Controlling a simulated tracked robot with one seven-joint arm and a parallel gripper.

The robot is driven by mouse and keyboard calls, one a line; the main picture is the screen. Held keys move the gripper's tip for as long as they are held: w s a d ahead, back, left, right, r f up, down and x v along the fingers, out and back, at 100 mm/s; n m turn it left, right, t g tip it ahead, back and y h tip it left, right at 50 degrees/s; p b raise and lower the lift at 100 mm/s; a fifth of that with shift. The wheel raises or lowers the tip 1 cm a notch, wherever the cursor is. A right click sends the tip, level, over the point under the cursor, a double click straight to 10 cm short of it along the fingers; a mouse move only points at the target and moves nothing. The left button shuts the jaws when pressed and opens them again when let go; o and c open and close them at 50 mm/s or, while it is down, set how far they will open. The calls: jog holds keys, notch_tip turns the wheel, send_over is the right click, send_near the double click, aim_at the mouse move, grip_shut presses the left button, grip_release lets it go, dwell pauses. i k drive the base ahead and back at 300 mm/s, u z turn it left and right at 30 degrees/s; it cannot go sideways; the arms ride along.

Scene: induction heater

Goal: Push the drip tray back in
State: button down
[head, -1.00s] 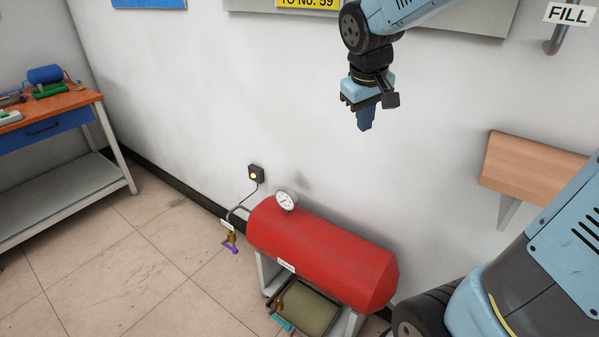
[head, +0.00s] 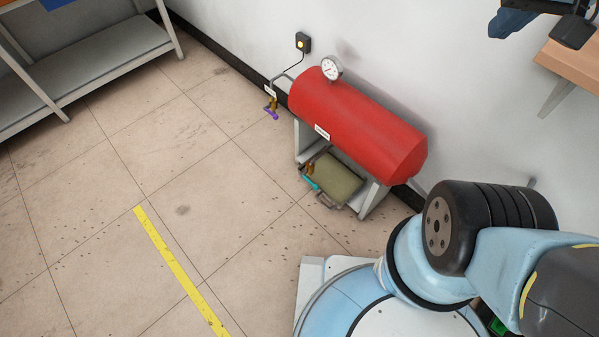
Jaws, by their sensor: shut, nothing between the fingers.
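The drip tray (head: 338,182) is olive inside with a darker rim. It lies low under the red tank (head: 350,118), between the stand's legs, and its near part sticks out in front of the tank. A small grey handle-like piece (head: 325,202) shows at its near edge. A brass valve with a teal lever (head: 311,180) hangs at the tray's left side. My gripper (head: 508,24) is at the top right, partly cut off by the frame edge. Its fingers are shut and empty, high up and far from the tray.
A purple-handled tap (head: 271,112) hangs at the tank's left end, and a gauge (head: 331,68) stands on top. A wooden wall shelf (head: 572,62) is at right, a metal shelf rack (head: 80,72) at left. The floor before the tank is open, with a yellow line (head: 180,270).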

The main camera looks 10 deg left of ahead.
aim_at(338, 181)
jog(key=k, duration=1)
jog(key=u, duration=0.5)
jog(key=i, duration=1.6)
jog(key=u, duration=0.05)
